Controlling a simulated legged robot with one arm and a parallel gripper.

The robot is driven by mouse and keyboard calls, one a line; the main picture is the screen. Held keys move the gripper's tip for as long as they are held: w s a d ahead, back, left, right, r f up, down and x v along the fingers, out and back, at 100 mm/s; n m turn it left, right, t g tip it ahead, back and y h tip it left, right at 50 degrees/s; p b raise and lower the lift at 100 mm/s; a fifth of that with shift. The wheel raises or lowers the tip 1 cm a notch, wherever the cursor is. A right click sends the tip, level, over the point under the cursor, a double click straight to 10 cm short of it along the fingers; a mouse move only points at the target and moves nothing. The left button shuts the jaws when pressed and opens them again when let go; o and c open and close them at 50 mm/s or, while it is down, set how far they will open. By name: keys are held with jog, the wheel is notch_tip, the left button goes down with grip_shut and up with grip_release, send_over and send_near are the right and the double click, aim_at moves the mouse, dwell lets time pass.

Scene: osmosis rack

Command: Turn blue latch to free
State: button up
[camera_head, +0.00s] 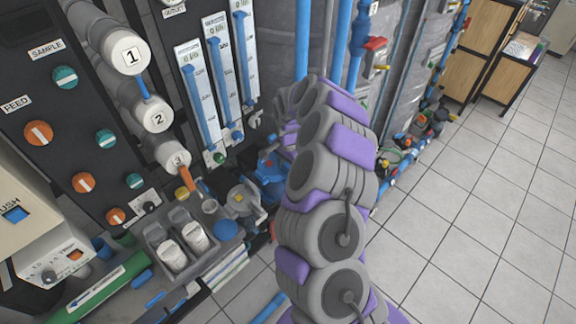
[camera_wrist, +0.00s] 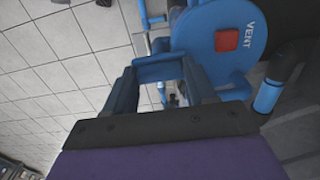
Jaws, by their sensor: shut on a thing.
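In the wrist view, the two blue fingers of my gripper (camera_wrist: 163,76) reach forward, one on each side of a flat blue latch (camera_wrist: 162,68). The gripper is shut on the latch, though the exact contact at the fingertips is hard to make out. Just beyond and to the right is a round blue plate marked VENT (camera_wrist: 240,22) with a red square (camera_wrist: 227,40). In the head view, blue parts (camera_head: 269,168) show at the rack's lower right, left of my grey and purple arm. My arm hides most of the gripper and the latch there.
White cylinders numbered 1 to 3 (camera_head: 131,54), blue flow tubes (camera_head: 219,85) and coloured knobs (camera_head: 38,133) fill the rack. A grey tray with white containers (camera_head: 172,255) stands below. Pipes with a red valve (camera_head: 376,44) rise behind my arm. Tiled floor (camera_head: 470,200) is clear at right.

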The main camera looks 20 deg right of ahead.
jog(key=shift+r+n, duration=0.1)
jog(key=shift+n, duration=0.2)
jog(key=n+p, duration=0.2)
jog(key=n, duration=0.1)
jog(key=shift+n, duration=0.4)
jog(key=n+p, duration=0.2)
jog(key=n, duration=0.2)
jog(key=shift+d, duration=0.1)
jog(key=n, duration=0.5)
jog(key=shift+p, duration=0.4)
jog(key=shift+w+n, duration=0.1)
jog(key=shift+n, duration=2.2)
jog(key=o, duration=1)
jog(key=shift+o, duration=0.2)
